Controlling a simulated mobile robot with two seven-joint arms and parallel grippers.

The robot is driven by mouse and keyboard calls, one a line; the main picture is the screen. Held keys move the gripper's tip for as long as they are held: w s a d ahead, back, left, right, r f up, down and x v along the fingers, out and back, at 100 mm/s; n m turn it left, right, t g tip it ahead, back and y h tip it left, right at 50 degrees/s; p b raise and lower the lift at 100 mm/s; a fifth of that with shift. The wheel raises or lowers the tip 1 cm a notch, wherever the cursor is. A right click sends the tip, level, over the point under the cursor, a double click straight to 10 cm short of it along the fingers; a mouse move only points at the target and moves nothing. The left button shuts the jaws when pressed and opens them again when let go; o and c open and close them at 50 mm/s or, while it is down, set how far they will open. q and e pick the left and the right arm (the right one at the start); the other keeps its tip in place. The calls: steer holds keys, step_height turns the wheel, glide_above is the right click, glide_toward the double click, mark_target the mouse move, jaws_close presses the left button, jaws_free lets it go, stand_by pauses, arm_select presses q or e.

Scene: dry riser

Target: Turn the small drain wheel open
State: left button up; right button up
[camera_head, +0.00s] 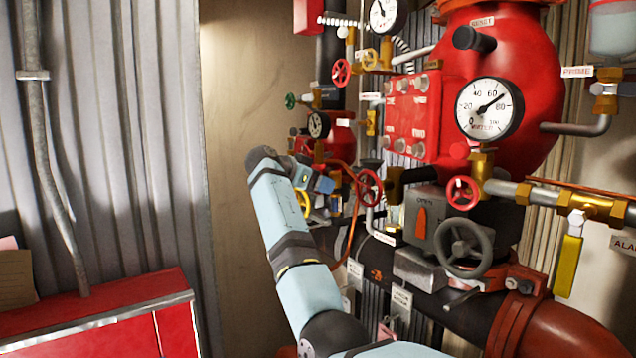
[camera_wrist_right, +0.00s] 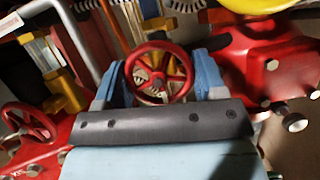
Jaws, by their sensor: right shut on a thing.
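My right gripper (camera_head: 325,184) reaches in among the valves, pointing right, at the middle of the head view. In the right wrist view, a small red handwheel (camera_wrist_right: 160,72) sits between the two blue fingers of the gripper (camera_wrist_right: 158,82), which is shut on it. In the head view the fingers and wrist hide much of that spot. A red handwheel (camera_head: 369,188) shows just right of the fingertips; I cannot tell whether it is the held one. My left gripper is in neither view.
Another red handwheel (camera_head: 463,193) and a larger grey handwheel (camera_head: 463,248) stand to the right. A pressure gauge (camera_head: 489,108) is above them. An orange hose (camera_head: 350,245) hangs close by the gripper. A red cabinet (camera_head: 100,315) stands at lower left.

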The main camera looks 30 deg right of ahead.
steer(key=n+g, duration=0.2)
steer(key=n, duration=0.1)
steer(key=shift+w+n+g, duration=0.1)
steer(key=shift+n+g, duration=0.2)
steer(key=n+g+h, duration=0.1)
steer(key=n+g, duration=0.1)
steer(key=n, duration=0.1)
steer(key=shift+w+n, duration=0.1)
steer(key=shift+n, duration=0.3)
steer(key=n+g+h, duration=0.1)
steer(key=n, duration=0.1)
steer(key=n+g, duration=0.1)
steer(key=n, duration=0.1)
steer(key=shift+f+h, duration=0.1)
steer(key=shift+h, duration=0.3)
steer(key=n, duration=0.2)
steer(key=n+h, duration=0.1)
steer(key=n, duration=0.1)
steer(key=shift+f+n+g+h, duration=0.1)
steer(key=shift+n+g+h, duration=0.2)
steer(key=shift+n+g, duration=0.1)
steer(key=o, duration=0.9)
